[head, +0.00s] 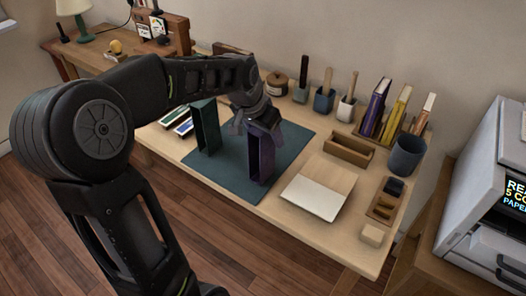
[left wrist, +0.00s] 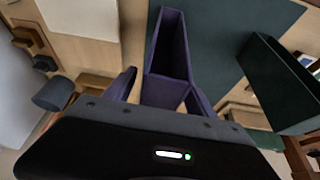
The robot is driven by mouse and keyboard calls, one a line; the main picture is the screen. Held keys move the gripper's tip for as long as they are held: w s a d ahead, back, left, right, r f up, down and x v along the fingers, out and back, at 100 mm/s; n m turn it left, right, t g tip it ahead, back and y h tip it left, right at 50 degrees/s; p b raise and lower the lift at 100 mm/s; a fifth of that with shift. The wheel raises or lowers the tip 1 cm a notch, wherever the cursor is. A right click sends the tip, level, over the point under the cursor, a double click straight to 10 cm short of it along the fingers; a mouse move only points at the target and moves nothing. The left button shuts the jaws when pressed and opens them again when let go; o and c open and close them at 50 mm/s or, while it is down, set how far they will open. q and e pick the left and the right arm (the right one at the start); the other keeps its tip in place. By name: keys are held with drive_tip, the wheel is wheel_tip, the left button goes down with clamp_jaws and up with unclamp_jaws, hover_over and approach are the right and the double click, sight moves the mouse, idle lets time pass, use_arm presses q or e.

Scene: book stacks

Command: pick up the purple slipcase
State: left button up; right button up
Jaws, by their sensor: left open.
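The purple slipcase (head: 264,163) stands upright on the dark teal mat (head: 228,178) in the head view, its open side facing forward. My left gripper (head: 262,122) is right above it, pointing down, and hides its top. In the left wrist view the purple slipcase (left wrist: 172,50) lies straight ahead, between the two spread fingers of my left gripper (left wrist: 160,98). The fingers are open and seem to be on either side of its near end; I cannot tell whether they touch it. My right gripper is not in view.
A dark green slipcase (head: 206,128) stands on the mat just left of the purple one. A white book (head: 317,195) lies to the right. A wooden tray (head: 349,150), a dark cup (head: 407,155) and upright books (head: 376,105) stand farther right and back.

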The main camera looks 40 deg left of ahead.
use_arm(q)
drive_tip(key=shift+c, duration=0.3)
clamp_jaws()
idle(0.6)
